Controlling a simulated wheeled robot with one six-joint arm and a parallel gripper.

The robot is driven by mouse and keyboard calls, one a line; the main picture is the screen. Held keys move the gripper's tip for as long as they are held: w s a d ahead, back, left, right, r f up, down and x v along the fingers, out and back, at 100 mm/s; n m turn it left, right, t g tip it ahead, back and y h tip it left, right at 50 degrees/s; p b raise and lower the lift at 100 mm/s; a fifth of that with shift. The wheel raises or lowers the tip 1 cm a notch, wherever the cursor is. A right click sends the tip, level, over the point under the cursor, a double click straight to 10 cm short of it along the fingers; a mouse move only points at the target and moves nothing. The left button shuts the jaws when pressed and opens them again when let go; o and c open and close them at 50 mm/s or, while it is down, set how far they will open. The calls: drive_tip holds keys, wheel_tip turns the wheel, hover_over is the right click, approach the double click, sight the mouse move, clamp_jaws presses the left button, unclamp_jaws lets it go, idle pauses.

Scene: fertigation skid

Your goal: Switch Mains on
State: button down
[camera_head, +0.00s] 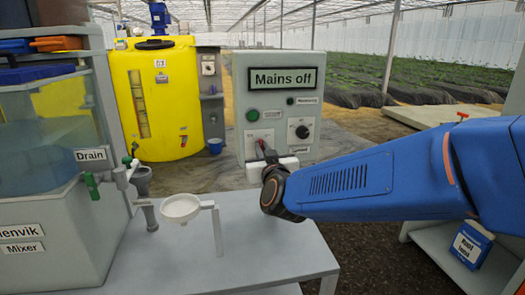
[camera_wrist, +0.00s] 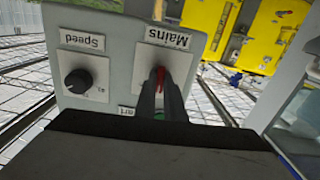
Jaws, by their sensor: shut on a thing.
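The Mains switch, with a red handle (camera_wrist: 160,78), sits on a white plate labelled "Mains", which appears upside down in the wrist view. My gripper (camera_head: 268,155) reaches the front of the box from the right. In the wrist view its two dark fingers (camera_wrist: 162,88) are shut on the red handle and hide part of it. The exact angle of the handle is hard to tell.
A black Speed knob (camera_head: 302,131) is right of the switch, and a green round button (camera_head: 252,115) is above it. A white funnel (camera_head: 181,208) on a stand and a Drain valve (camera_head: 125,175) are on the left. A yellow tank (camera_head: 175,90) stands behind.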

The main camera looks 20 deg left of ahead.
drive_tip(key=shift+f+m, duration=0.1)
drive_tip(key=shift+m, duration=4.7)
drive_tip(key=c, duration=1.8)
unclamp_jaws()
drive_tip(key=shift+c, duration=0.2)
drive_tip(key=v, duration=1.7)
drive_tip(key=shift+s+d, duration=0.15)
drive_tip(key=shift+d, duration=0.05)
